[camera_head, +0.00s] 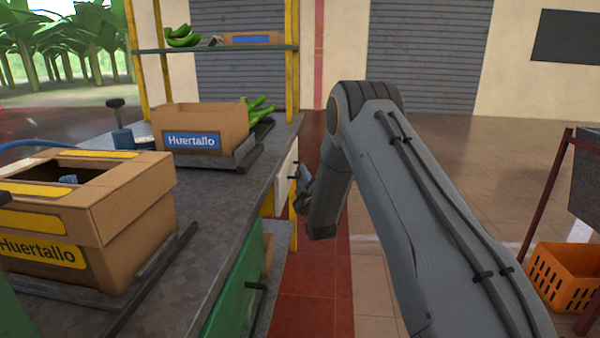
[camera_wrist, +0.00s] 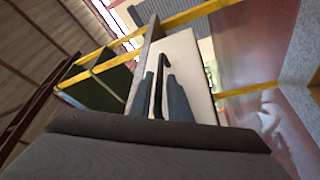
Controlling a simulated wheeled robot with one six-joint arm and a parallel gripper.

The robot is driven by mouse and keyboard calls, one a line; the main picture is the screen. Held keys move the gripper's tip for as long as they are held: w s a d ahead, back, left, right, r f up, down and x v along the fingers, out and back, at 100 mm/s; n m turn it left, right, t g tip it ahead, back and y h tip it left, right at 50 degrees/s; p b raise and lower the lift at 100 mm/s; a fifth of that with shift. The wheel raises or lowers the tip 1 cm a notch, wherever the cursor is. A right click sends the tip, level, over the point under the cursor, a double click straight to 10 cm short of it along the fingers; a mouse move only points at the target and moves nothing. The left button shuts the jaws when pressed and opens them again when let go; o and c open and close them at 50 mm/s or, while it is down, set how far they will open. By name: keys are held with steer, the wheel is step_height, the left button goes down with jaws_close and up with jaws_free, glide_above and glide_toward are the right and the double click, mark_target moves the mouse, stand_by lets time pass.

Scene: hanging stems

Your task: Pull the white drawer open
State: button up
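The white drawer (camera_head: 284,178) is in the side of the grey counter, left of my arm in the head view. It looks shut. In the wrist view its white front (camera_wrist: 195,70) fills the middle, with a black bar handle (camera_wrist: 161,62) on it. My gripper (camera_wrist: 161,78) is at the drawer front, with one grey finger on each side of the handle. The fingers look open, with a narrow gap to the bar. In the head view my gripper (camera_head: 302,180) is beside the drawer, its fingertips partly hidden by my wrist.
A green drawer (camera_head: 236,285) with a black handle is in the nearer part of the counter (camera_head: 205,240). Cardboard boxes (camera_head: 205,120) stand on top. An orange crate (camera_head: 565,275) is at the right, under a stand. The tiled floor (camera_head: 370,285) beside the counter is clear.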

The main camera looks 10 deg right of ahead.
steer(key=shift+x, duration=1.4)
jaws_close()
